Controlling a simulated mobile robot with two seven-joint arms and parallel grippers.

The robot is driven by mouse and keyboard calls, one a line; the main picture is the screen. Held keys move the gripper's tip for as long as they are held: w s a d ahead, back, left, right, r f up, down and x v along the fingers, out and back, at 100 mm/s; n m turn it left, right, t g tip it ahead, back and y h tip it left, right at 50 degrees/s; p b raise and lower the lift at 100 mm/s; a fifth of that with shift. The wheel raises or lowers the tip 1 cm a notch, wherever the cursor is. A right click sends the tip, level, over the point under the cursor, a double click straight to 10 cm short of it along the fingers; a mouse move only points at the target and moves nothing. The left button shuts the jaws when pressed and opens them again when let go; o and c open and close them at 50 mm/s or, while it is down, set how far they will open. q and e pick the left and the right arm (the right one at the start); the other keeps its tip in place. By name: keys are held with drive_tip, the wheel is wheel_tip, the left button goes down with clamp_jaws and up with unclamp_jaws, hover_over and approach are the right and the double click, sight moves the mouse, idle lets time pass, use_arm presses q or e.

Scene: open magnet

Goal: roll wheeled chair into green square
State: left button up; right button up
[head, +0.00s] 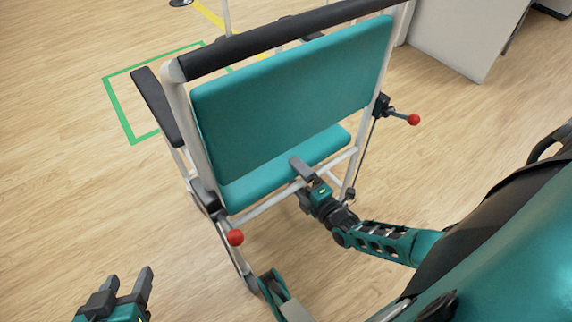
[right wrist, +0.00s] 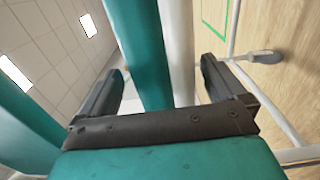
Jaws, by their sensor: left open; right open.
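The wheeled chair (head: 290,95) has a teal backrest and seat, a white tube frame and a black top bar. I see it from behind. The green square (head: 119,108) is an outline on the floor beyond the chair at left, partly hidden by it. My right gripper (head: 303,172) is open at the rear of the seat, below the backrest. In the right wrist view its fingers (right wrist: 163,88) stand either side of a teal panel (right wrist: 142,50) and a white tube (right wrist: 177,45); contact is unclear. My left gripper (head: 122,286) is open and empty at lower left, apart from the chair.
Red-knobbed levers (head: 235,237) stick out on both sides of the chair. A white cabinet (head: 465,38) stands at the back right. A yellow floor line (head: 210,16) runs behind the square. The wooden floor left of the chair is clear.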

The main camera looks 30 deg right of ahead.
drive_tip(key=shift+w, duration=0.5)
drive_tip(key=shift+s, duration=0.1)
drive_tip(key=shift+c, duration=0.4)
clamp_jaws()
